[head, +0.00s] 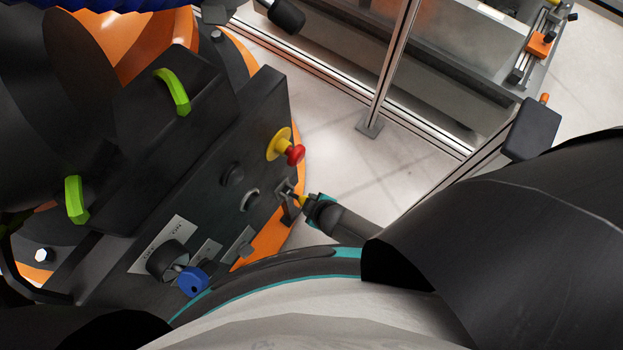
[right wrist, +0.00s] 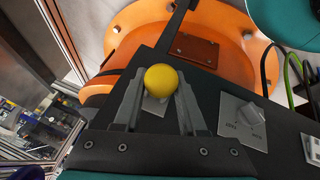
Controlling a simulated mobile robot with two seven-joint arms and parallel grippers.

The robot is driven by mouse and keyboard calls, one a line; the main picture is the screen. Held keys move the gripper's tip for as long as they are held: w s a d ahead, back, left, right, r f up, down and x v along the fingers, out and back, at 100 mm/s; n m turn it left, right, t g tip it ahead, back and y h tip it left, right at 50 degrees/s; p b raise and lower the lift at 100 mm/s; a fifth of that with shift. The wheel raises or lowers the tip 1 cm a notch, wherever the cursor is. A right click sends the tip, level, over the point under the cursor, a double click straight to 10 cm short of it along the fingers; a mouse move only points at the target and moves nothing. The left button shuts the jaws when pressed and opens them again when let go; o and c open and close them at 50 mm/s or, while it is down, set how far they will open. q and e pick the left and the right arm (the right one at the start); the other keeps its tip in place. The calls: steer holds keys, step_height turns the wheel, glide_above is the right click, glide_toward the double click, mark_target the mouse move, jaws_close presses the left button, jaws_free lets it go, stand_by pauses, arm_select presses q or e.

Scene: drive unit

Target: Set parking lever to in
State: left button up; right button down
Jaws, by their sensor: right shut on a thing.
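The parking lever shows as a yellow ball knob (right wrist: 160,80) in the right wrist view, standing out from the side of the dark drive unit. My right gripper (right wrist: 160,96) has one finger on each side of this knob and is shut on it. In the head view my right gripper (head: 291,194) is at the lower right edge of the dark panel (head: 262,105), where only a little yellow of the knob shows. The lever's shaft and any in or out marking on it are mostly hidden by the fingers. My left gripper is not in view.
A red stop button (head: 295,154) on a yellow base sits just above the gripper. Green handles (head: 174,92) stand on the unit. A metal frame post (head: 385,75) rises to the right.

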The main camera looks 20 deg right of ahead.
steer(key=shift+w+a+r+g+h+p, duration=0.35)
steer(key=shift+w+r+g+p, duration=0.15)
steer(key=shift+r+p, duration=0.2)
steer(key=c, duration=0.8)
jaws_free()
steer(key=o, duration=0.3)
steer(key=shift+s, duration=0.1)
steer(key=shift+o, duration=0.2)
steer(key=a+p+v, duration=0.1)
steer(key=p+v, duration=0.9)
steer(key=v, duration=0.5)
steer(key=shift+w+d+r, duration=0.2)
steer(key=shift+w+d, duration=0.05)
steer(key=shift+d, duration=0.15)
